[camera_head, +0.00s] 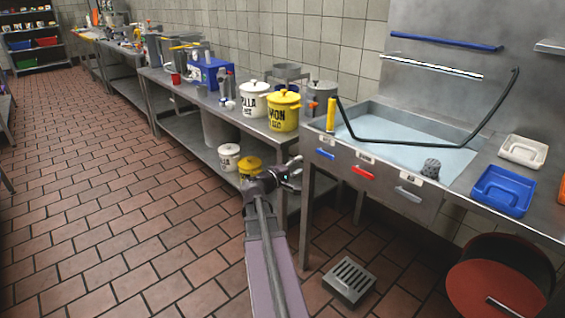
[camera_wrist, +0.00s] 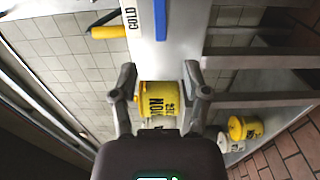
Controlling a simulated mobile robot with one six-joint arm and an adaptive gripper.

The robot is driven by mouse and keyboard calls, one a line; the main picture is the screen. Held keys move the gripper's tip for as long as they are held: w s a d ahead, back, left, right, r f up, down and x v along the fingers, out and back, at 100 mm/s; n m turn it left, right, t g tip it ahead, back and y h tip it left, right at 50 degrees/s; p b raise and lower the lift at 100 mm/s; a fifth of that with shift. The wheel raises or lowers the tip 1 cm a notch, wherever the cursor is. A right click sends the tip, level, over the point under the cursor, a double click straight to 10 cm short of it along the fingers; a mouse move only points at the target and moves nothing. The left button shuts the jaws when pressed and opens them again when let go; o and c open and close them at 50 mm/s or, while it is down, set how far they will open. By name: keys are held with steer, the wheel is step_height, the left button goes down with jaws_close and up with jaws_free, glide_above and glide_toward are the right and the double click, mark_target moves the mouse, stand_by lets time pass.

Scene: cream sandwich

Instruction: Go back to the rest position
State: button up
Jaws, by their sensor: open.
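My gripper (camera_head: 290,172) is in front of the steel counter's edge in the head view, near the left end of the sink unit. In the wrist view my gripper (camera_wrist: 163,78) has its two fingers spread wide. A yellow pot (camera_wrist: 158,97) shows between the fingers in that picture, but it stands beyond them on the counter. The head view shows the same yellow lidded pot (camera_head: 284,116) upright, apart from my gripper. I see nothing held.
A white pot (camera_head: 253,101) stands beside the yellow one. The sink (camera_head: 400,143) has a black hose across it. A blue tray (camera_head: 503,190) lies at right. A floor drain (camera_head: 350,279) and red-lidded bin (camera_head: 497,287) are below. Tiled floor (camera_head: 110,200) is clear at left.

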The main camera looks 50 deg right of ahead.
stand_by(0.3)
steer(key=w+a+f+t+y, duration=0.1)
steer(key=w+a+f+y, duration=0.3)
steer(key=a, duration=0.5)
steer(key=w+a+f+t+y, duration=0.1)
steer(key=w+a+f+y, duration=0.15)
steer(key=a+f, duration=0.45)
steer(key=w+a+f+t+y, duration=0.2)
steer(key=w+a+f+y, duration=0.15)
steer(key=a, duration=0.75)
steer(key=s+a+f+n+y, duration=0.15)
steer(key=a+y, duration=0.25)
steer(key=a, duration=1)
steer(key=a+f+y, duration=0.3)
steer(key=a+y, duration=0.1)
steer(key=a, duration=0.9)
step_height(320, 180, up, 30)
steer(key=p, duration=3)
steer(key=shift+a+r+g, duration=0.2)
steer(key=shift+a+g, duration=0.05)
steer(key=shift+g, duration=0.15)
